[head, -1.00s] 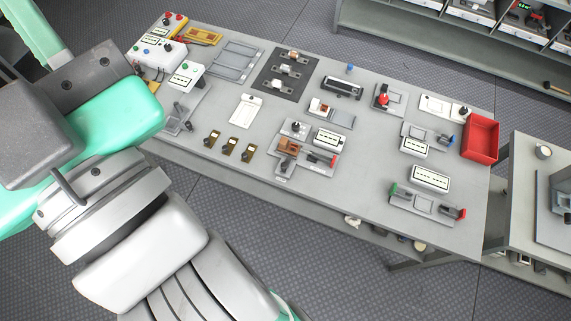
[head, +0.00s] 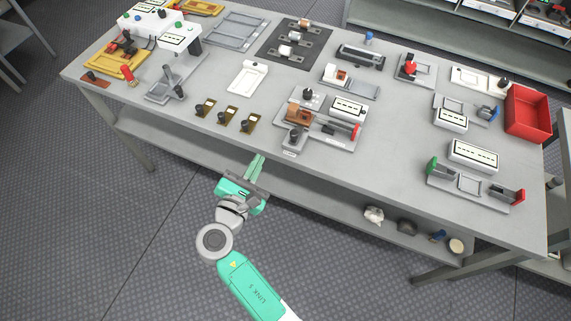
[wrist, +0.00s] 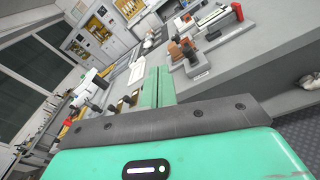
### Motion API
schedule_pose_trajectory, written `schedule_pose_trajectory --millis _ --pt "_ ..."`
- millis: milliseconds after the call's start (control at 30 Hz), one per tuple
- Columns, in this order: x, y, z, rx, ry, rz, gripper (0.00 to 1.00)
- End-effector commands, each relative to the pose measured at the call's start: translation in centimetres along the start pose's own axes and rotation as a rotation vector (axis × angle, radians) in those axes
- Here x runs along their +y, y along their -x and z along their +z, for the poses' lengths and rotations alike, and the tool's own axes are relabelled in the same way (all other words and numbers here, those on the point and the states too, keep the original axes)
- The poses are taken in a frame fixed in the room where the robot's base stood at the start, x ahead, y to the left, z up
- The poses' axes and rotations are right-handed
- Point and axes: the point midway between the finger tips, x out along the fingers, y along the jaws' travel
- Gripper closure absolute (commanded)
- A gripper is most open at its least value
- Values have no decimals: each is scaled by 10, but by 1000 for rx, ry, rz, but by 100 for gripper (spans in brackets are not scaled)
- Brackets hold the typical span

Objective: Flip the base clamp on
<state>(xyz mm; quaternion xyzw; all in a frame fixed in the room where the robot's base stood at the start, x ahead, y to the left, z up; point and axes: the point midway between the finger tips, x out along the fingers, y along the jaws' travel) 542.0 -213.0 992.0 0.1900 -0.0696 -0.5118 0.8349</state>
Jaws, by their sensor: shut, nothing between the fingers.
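My gripper (head: 257,160) is shut and empty, with its green fingers together, at the table's front edge below the middle fixture. Its fingers also show in the wrist view (wrist: 158,86). The middle fixture (head: 345,143) is a grey base with a brown block (head: 298,115), a black-knobbed part (head: 295,136), a white labelled box (head: 348,107) and a red-tipped lever (head: 355,131). In the wrist view, the brown block (wrist: 180,50) lies right of the fingers, apart from them. I cannot tell for certain which part is the base clamp.
Several small brass-coloured parts with black knobs (head: 227,118) stand left of the middle fixture. A fixture with green and red ends (head: 468,190) and a red bin (head: 528,112) are at the right. A lower shelf (head: 330,205) runs under the table (head: 390,170).

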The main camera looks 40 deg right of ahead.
Motion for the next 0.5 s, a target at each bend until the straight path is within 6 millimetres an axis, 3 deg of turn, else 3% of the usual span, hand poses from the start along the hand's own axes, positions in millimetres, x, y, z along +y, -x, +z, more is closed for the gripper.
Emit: schedule_pose_trajectory --millis 33,133,233,500 --pt "-23 -3 -31 -23 110 -17 100" --pt "-45 -3 -53 -65 291 -36 100" --pt "-56 -2 -62 -85 380 -46 100" --pt "-56 -2 -61 -91 403 -46 100"
